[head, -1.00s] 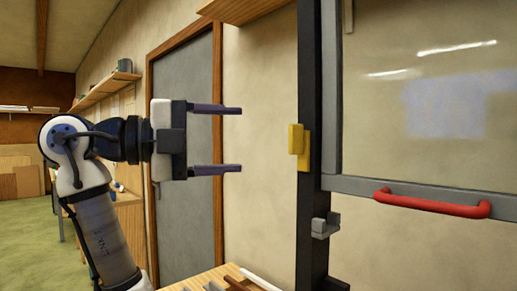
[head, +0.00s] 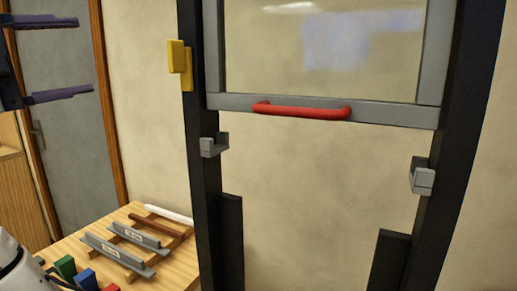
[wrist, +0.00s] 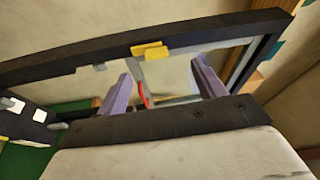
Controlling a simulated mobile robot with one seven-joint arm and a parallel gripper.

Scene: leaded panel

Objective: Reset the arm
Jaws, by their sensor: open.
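My gripper (head: 75,60) is at the upper left of the head view, its two purple fingers apart and pointing right, with nothing between them. The rest of my arm is mostly cut off by the left edge there. In the wrist view my gripper (wrist: 160,90) also shows both fingers spread and empty, with the panel frame beyond them. The fingers are apart from the black frame (head: 205,160).
A glass panel with a grey border and red handle (head: 300,111) sits in the black frame. A yellow block (head: 180,62) and grey brackets (head: 213,146) (head: 422,178) are on its posts. A wooden table (head: 180,265) below holds grey bars and coloured blocks.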

